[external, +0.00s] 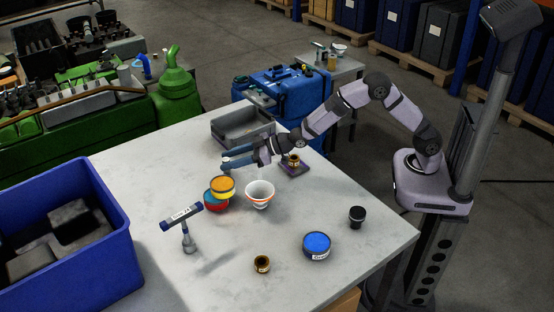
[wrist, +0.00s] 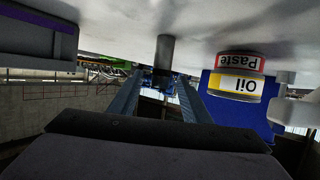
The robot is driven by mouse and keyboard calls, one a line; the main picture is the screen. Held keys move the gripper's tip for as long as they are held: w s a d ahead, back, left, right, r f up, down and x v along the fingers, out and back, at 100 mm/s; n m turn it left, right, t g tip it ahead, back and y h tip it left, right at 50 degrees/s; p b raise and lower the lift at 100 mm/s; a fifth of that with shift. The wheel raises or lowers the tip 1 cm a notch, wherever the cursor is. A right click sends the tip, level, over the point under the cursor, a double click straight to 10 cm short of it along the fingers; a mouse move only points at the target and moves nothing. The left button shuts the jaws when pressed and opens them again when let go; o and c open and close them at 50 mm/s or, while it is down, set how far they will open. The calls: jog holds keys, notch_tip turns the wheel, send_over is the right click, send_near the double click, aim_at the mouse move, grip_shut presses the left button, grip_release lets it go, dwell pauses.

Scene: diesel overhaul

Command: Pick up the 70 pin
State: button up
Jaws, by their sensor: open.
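A dark grey upright cylinder, which looks like the 70 pin (wrist: 165,52), stands on the table in the wrist view, where the table appears at the top. No marking on it is readable. My gripper (wrist: 161,80) is open, with one finger on each side of the line toward the cylinder; I cannot tell whether it is between the tips. In the external view, my gripper (external: 226,162) is low over the table, pointing left, in front of the grey tray.
A yellow oil tin (external: 222,186) on a red paste tin (external: 215,202) and a white bowl (external: 260,194) stand close by. A grey tray (external: 243,128) is behind. A T-shaped tool (external: 188,238), blue tin (external: 316,245) and blue bin (external: 80,225) are farther off.

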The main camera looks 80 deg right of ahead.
jog(key=shift+w, duration=0.25)
jog(key=shift+p+x, duration=1.1)
jog(key=shift+x, duration=1.4)
jog(key=shift+f, duration=0.15)
jog(key=shift+c, duration=0.5)
grip_shut()
